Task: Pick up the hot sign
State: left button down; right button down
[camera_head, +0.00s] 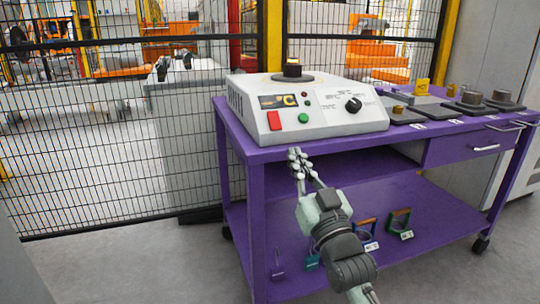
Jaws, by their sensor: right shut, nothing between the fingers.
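A small yellow sign (422,86) stands upright at the back of the purple cart's top, right of the white machine; it looks like the hot sign, but its marking is too small to read. My right gripper (298,158) is shut and empty. It appears in front of the cart's left part, just below the top's front edge in the picture, well to the left of the sign and apart from it. My left gripper is not in view.
The white control machine (305,108) fills the left of the purple cart (390,158). Dark plates with metal parts (472,98) lie on the right. A black mesh fence (80,160) is behind.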

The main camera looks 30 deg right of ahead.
aim_at(421, 86)
jog(key=k+l, duration=1.2)
jog(key=k, duration=0.05)
